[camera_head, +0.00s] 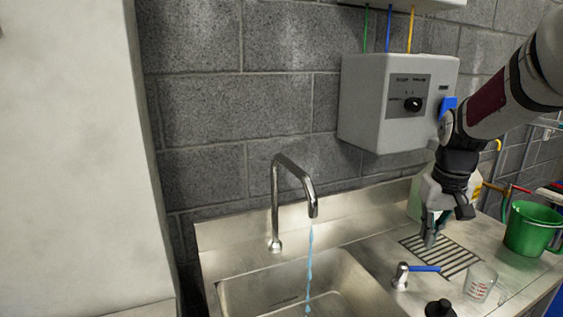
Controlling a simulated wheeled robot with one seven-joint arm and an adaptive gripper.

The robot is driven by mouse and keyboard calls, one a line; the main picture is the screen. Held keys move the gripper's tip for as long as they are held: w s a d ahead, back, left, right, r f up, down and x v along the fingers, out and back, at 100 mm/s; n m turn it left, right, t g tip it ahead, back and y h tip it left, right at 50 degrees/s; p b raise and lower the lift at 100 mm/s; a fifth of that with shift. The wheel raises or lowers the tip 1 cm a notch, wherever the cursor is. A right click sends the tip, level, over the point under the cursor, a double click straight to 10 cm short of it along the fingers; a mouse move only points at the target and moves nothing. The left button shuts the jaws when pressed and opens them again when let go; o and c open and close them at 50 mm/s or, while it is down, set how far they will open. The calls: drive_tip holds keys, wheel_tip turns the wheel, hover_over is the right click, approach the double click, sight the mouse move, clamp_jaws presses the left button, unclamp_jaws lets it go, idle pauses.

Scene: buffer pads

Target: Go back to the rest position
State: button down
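My gripper (446,226) is at the right, pointing down over the drain grate (462,262) beside the sink. Its dark fingers show. A small teal patch shows between or behind them, and I cannot tell whether it is held. My arm comes in from the upper right, in front of the wall box. A metal faucet (276,205) stands behind the sink basin (240,295), and a thin stream of water (309,265) falls from its spout.
A blue-handled valve (402,275), a clear measuring beaker (480,282) and a black knob (440,308) stand near the front. A green bucket (530,230) is at the right. A pale container (414,200) stands behind my gripper. A grey dial box (375,100) hangs on the wall.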

drive_tip(key=s+a+r+t, duration=0.1)
drive_tip(key=s+a+r, duration=0.3)
drive_tip(key=s, duration=0.2)
drive_tip(key=s+a+r+t, duration=0.1)
drive_tip(key=s+a+r, duration=0.3)
drive_tip(key=s, duration=0.3)
drive_tip(key=s+a+f, duration=0.1)
drive_tip(key=s+a, duration=0.1)
drive_tip(key=s, duration=0.4)
drive_tip(key=s+a+n+t, duration=0.1)
drive_tip(key=s+a, duration=0.1)
drive_tip(key=s, duration=0.4)
drive_tip(key=shift+s+a+f, duration=0.25)
drive_tip(key=shift+s+f, duration=0.05)
drive_tip(key=shift+f, duration=0.1)
drive_tip(key=shift+w, duration=0.1)
idle(0.7)
